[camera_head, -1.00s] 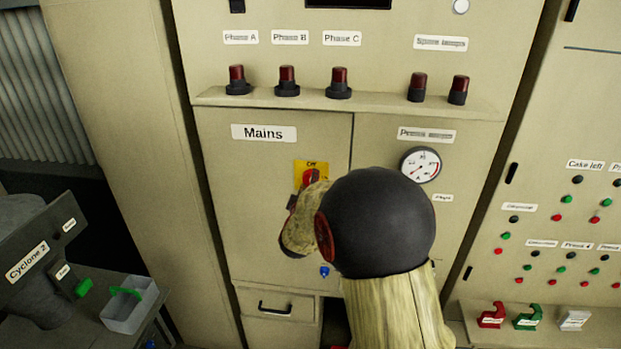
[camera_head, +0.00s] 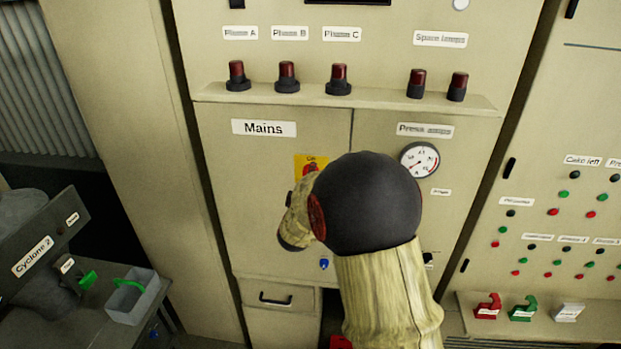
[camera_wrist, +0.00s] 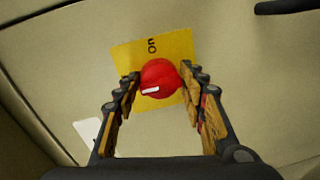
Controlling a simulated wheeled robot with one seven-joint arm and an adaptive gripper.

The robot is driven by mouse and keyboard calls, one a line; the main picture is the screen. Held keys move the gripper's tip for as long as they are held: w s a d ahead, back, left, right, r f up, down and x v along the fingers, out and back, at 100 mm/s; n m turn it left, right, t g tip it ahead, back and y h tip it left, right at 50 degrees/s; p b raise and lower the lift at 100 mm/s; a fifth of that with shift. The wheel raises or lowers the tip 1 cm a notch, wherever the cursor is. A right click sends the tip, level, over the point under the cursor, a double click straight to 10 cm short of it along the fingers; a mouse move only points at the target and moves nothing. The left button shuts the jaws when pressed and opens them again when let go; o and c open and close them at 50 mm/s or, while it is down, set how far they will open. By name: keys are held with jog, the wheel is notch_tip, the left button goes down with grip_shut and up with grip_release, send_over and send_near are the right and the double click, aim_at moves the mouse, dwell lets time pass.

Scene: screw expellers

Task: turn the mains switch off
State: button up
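The mains switch is a red knob with a white mark on a yellow plate (camera_wrist: 187,45). In the wrist view the red knob (camera_wrist: 159,76) sits between the tips of my gripper (camera_wrist: 158,88). The left finger is at or very near its edge, and the right finger is close on the other side. The fingers are apart, and I cannot tell whether both touch the knob. In the head view my arm hides most of the knob; the yellow plate (camera_head: 301,161) shows under the "Mains" label (camera_head: 264,128).
A ledge with several dark red lamps (camera_head: 339,82) runs above the switch. A round gauge (camera_head: 419,160) is to its right. A blue key-like part (camera_head: 324,264) is below. A grey bin (camera_head: 132,298) stands at the lower left.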

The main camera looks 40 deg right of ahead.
jog(key=o, duration=0.4)
jog(key=v, duration=1.2)
dwell(0.5)
